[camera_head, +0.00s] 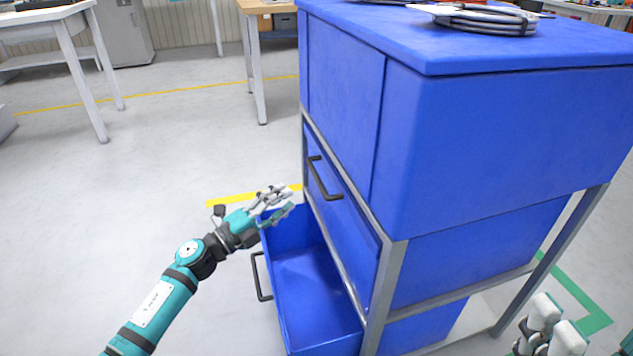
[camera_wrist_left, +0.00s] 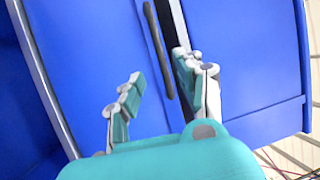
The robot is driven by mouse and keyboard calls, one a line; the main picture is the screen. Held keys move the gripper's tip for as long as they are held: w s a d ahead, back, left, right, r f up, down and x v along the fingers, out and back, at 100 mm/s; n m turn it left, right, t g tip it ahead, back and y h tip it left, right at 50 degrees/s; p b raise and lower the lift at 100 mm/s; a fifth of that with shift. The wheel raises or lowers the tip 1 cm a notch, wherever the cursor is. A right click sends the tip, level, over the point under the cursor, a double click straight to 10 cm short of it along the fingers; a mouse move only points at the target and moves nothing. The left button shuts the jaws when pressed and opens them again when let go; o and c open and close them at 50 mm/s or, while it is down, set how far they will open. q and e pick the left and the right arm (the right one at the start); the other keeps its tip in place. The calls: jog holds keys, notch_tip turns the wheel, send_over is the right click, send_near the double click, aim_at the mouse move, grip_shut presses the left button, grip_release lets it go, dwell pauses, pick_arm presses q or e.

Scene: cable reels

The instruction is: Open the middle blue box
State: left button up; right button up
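The middle blue box (camera_head: 342,220) sits shut in the grey-framed cabinet, with a dark bar handle (camera_head: 324,178) on its front. The bottom blue box (camera_head: 315,300) is pulled out to the left, with its own handle (camera_head: 260,277) on its front. My left gripper (camera_head: 278,202) is open and empty, above the open bottom box and left of the middle box's handle, apart from it. In the left wrist view its spread fingers (camera_wrist_left: 158,88) face a blue panel with a dark handle (camera_wrist_left: 158,50) ahead of them. My right gripper (camera_head: 545,335) is partly cut off at the lower right.
A larger blue unit (camera_head: 500,140) stands above the middle box, with coiled cable (camera_head: 485,20) on its top. The grey frame post (camera_head: 384,290) is at the near corner. White floor is free to the left, with tables (camera_head: 75,60) farther back.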

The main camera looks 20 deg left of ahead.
aim_at(316, 176)
pick_arm(q)
jog(key=b+x, duration=0.1)
jog(key=x, duration=0.9)
jog(key=shift+w+d+b, duration=0.1)
jog(key=shift+b, duration=0.25)
grip_shut()
